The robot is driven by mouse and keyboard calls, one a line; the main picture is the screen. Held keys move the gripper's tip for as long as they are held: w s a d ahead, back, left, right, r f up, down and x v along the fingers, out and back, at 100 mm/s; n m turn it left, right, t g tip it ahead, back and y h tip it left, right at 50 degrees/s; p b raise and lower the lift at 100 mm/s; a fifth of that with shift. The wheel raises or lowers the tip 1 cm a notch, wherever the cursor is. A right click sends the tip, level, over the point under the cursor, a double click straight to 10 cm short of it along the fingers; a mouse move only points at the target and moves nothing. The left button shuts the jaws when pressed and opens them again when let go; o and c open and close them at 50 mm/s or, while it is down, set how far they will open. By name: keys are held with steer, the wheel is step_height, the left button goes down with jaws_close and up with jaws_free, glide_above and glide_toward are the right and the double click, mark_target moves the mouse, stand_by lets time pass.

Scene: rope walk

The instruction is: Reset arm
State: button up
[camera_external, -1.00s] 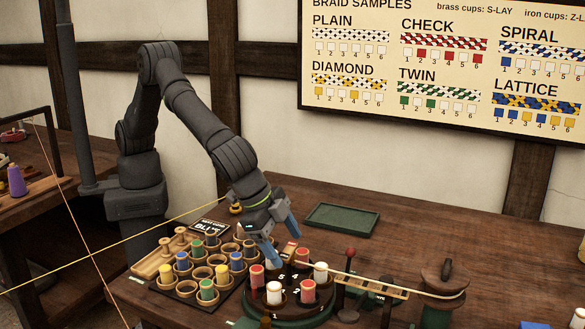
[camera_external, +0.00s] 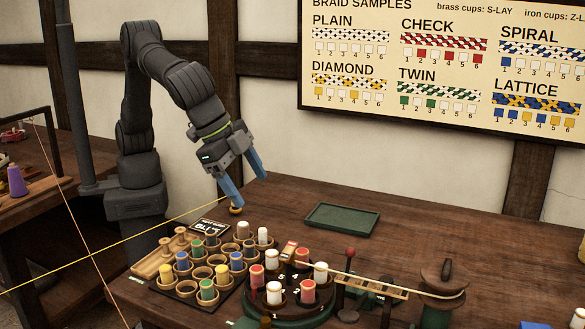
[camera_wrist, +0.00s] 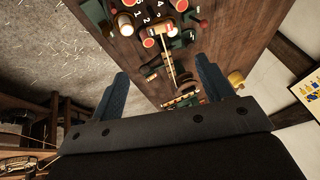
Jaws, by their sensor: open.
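My gripper (camera_external: 248,188) is open and empty, raised above the back of the table, with its two blue fingers spread apart. In the wrist view its fingers (camera_wrist: 160,95) frame bare table and part of the braiding device. The round green braiding stand (camera_external: 290,312) holds several red and white bobbins, well below and to the right of my gripper. The bobbin rack (camera_external: 190,297) stands left of it, with green, yellow, blue and white bobbins in some cups and other cups empty.
An empty green tray (camera_external: 342,218) lies at the back of the table. A red-knobbed lever (camera_external: 350,255), a slatted wooden strip (camera_external: 375,286) and a winding drum (camera_external: 443,282) stand to the right. A yellow cord (camera_external: 120,244) crosses at the left. The right back tabletop is clear.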

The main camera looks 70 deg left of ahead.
mark_target(290, 244)
steer(key=x, duration=1.6)
steer(key=shift+w, duration=0.1)
steer(key=shift+w+f, duration=0.1)
steer(key=shift+w, duration=0.1)
steer(key=shift+a+g+h, duration=0.25)
steer(key=shift+g+h, duration=0.05)
steer(key=shift+h, duration=0.1)
steer(key=shift+w+a+n+g+h, duration=0.15)
steer(key=shift+n+g+h, duration=0.1)
steer(key=shift+g+h, duration=0.45)
steer(key=shift+w+a+n+g+h, duration=0.15)
steer(key=shift+w+n+g+h, duration=0.1)
steer(key=shift+g+h, duration=0.4)
steer(key=shift+a+r, duration=0.1)
steer(key=shift+r, duration=0.3)
steer(key=a+r+t, duration=0.1)
steer(key=a+r, duration=0.5)
steer(key=r, duration=0.6)
steer(key=shift+s+a+n, duration=0.2)
steer(key=shift+s+n, duration=0.15)
steer(key=shift+n, duration=0.05)
steer(key=shift+t, duration=0.25)
